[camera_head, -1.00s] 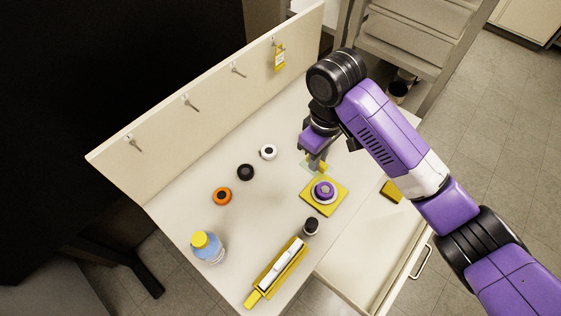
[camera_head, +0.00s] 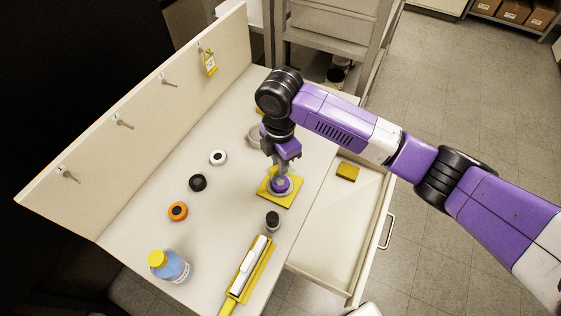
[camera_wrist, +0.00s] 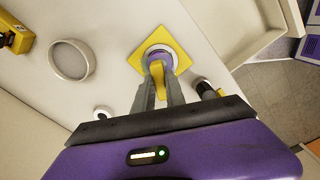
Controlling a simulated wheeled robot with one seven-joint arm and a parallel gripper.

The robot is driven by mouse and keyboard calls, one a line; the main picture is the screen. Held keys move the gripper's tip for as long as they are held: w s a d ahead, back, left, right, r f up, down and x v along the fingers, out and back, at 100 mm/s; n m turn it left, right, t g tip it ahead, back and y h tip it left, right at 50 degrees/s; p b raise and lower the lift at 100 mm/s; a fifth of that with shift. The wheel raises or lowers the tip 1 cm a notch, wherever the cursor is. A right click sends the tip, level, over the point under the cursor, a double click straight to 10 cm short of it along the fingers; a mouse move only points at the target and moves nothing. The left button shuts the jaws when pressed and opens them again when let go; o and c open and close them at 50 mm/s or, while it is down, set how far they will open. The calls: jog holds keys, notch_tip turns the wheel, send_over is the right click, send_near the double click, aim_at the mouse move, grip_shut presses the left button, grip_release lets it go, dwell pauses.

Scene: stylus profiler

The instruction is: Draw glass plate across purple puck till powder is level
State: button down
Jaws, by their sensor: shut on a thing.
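The purple puck (camera_head: 282,184) sits on a yellow square mat (camera_head: 289,204) on the bench. In the wrist view the puck (camera_wrist: 166,54) sits in a pale ring on the mat (camera_wrist: 140,61). My gripper (camera_head: 274,174) is at the puck's far-left side in the head view, low over the mat. In the wrist view my gripper (camera_wrist: 157,92) is shut on a yellow grip (camera_wrist: 158,76), which reaches over the puck. The glass plate's clear pane cannot be made out, and the powder surface is hidden.
White (camera_head: 218,158), black (camera_head: 198,183) and orange (camera_head: 178,211) pucks stand left. A black-capped vial (camera_head: 273,221), a yellow tray (camera_head: 262,267) with a white tool and a yellow-capped bottle (camera_head: 174,269) are nearer. A round dish (camera_wrist: 71,60) is beyond the mat. The drawer (camera_head: 330,235) is open.

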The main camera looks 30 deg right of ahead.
aim_at(277, 177)
jog(key=shift+f+b, duration=1.4)
jog(key=shift+f, duration=1.2)
jog(key=shift+f, duration=0.4)
jog(key=shift+d, duration=0.2)
jog(key=shift+w+d, duration=0.1)
jog(key=shift+d, duration=0.45)
jog(key=shift+a, duration=0.2)
jog(key=shift+a+p, duration=0.35)
jog(key=shift+a, duration=0.85)
jog(key=shift+d, duration=0.15)
